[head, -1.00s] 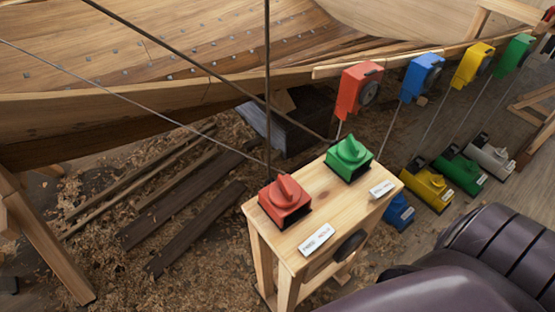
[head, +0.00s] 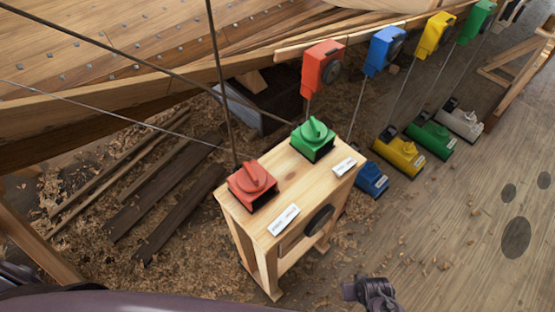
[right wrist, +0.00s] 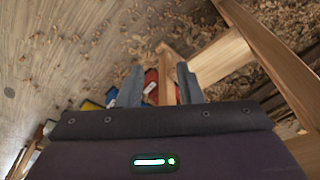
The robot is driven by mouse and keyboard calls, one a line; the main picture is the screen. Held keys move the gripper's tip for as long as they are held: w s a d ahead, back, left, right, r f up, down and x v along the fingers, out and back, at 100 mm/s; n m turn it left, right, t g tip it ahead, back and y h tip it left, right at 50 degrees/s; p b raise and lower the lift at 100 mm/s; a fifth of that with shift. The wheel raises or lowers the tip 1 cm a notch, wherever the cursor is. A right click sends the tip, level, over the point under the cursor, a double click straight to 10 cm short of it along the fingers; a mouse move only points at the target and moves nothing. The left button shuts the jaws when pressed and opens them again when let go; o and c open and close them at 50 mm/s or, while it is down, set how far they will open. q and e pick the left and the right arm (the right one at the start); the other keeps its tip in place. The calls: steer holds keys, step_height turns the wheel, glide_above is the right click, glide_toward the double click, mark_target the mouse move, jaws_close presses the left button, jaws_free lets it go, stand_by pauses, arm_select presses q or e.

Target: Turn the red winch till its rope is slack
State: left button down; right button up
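The red winch (head: 252,185) sits on the near left of the wooden stand's top (head: 283,178), with a raised knob. A dark rope (head: 221,90) runs steeply up from behind it and looks straight. A thinner line (head: 110,113) from the left also reaches that area; its exact end is unclear. My right gripper (right wrist: 158,88) is open in the right wrist view, its two grey fingers apart. A wooden leg and a red block (right wrist: 151,84) show beyond the fingers, with no grip on either. My left gripper is not identifiable in view.
A green winch (head: 313,139) shares the stand, with another rope (head: 150,65) running to it. Red (head: 322,66), blue (head: 385,50) and other coloured units hang along the hull. Coloured blocks stand on the floor, including yellow (head: 399,155). Floor at right is open. Planks (head: 160,200) lie left.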

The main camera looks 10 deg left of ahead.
steer(key=w+a+r+t+p, duration=0.1)
steer(key=w+a+r, duration=0.15)
steer(key=r, duration=0.75)
steer(key=w+a+r+p, duration=0.1)
steer(key=w+r+p, duration=0.15)
steer(key=r, duration=0.75)
steer(key=w+a+r+t, duration=0.1)
steer(key=w+a+r, duration=0.15)
steer(key=r, duration=0.65)
steer(key=n+t+y+p, duration=0.2)
steer(key=n+t+y, duration=0.4)
steer(key=y, duration=0.2)
glide_toward(252, 173)
steer(key=shift+x, duration=1.65)
steer(key=shift+p+x, duration=0.55)
steer(key=shift+x, duration=3.2)
jaws_close()
